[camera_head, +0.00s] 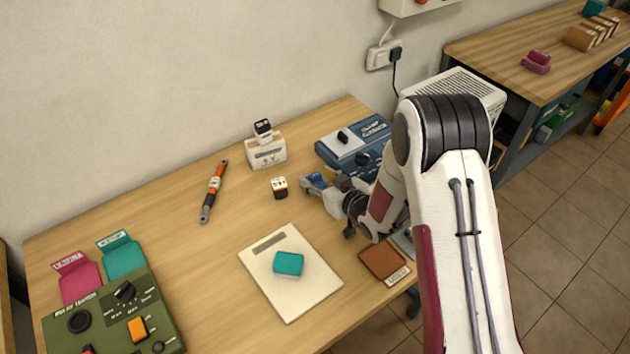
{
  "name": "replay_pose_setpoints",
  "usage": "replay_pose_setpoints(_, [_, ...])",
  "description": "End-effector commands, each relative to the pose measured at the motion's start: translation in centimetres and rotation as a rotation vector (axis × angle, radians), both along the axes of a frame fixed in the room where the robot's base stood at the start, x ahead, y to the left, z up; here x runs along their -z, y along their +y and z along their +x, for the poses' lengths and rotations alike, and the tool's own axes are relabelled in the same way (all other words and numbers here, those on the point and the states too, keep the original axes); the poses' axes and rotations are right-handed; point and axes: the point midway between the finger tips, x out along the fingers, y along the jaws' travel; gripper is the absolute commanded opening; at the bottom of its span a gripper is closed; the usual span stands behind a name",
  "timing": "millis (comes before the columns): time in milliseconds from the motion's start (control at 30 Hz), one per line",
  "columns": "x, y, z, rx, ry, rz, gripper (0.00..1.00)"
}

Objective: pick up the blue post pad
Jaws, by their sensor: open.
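A small teal-blue pad (288,263) lies on a white sheet or board (283,303) near the front middle of the table. It is the only loose pad of a bluish colour there, and I cannot tell for sure that it is the post pad. My gripper (328,208) is above the table's right part, up and to the right of the pad and apart from it. Its fingers are spread, one blue-grey and one dark, with nothing seen between them. My forearm hides part of the table's right edge.
A green tester (112,322) with pink (78,280) and teal holders (122,258) is front left. A brown pad (382,260) lies right.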

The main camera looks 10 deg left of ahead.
Motion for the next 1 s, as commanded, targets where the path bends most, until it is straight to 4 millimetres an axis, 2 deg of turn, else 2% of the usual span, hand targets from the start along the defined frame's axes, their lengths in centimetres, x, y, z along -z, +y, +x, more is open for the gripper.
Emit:
replay_pose_setpoints(200, [0.3, 0.64, 0.7, 0.0, -0.002, 0.001, 0.44])
replay_pose_setpoints(667, [0.31, 0.62, 0.7, 0.0, -0.001, 0.0, 0.44])
replay_pose_setpoints(700, [0.31, 0.62, 0.7, 0.0, -0.001, 0.0, 0.42])
replay_pose_setpoints(833, [0.31, 0.62, 0.7, 0.0, -0.001, 0.0, 0.1])
replay_pose_setpoints(1000, [0.3, 0.62, 0.7, 0.0, -0.001, 0.0, 0.09])
